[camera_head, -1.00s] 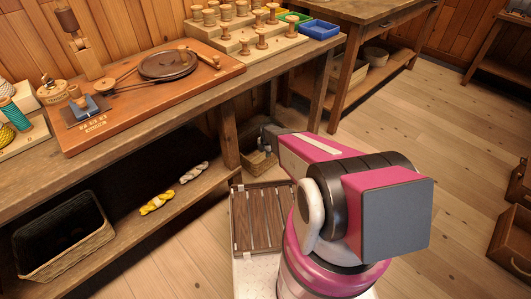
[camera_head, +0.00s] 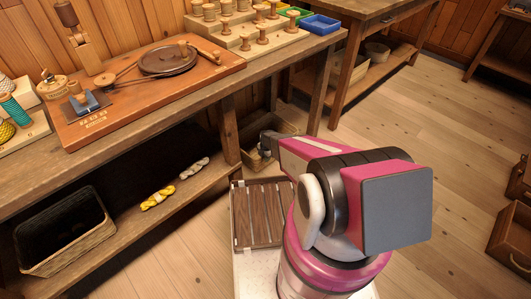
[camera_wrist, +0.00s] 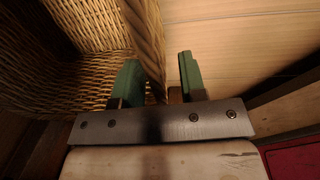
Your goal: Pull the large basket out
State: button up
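A wicker basket (camera_head: 284,129) stands low beneath the workbench, beside a table leg; my arm hides part of it. In the wrist view its woven wall (camera_wrist: 90,65) fills the left side. My gripper (camera_wrist: 160,80) is at this wall, with one green finger on the inner side and the other on the outer side. A gap shows between the wall and the outer finger, so the gripper looks open around the rim. In the head view my gripper (camera_head: 266,144) is small and partly hidden. Another basket (camera_head: 85,246), dark inside, sits on the lower shelf at left.
The workbench (camera_head: 200,95) overhangs the shelf. Yellow (camera_head: 158,198) and pale (camera_head: 194,168) yarn skeins lie on the lower shelf. A slatted wooden tray (camera_head: 258,212) is in front of me. Wooden floor (camera_head: 430,130) is open to the right.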

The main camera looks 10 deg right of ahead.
jog(key=shift+w+f, duration=0.1)
jog(key=shift+f, duration=1.15)
grip_shut()
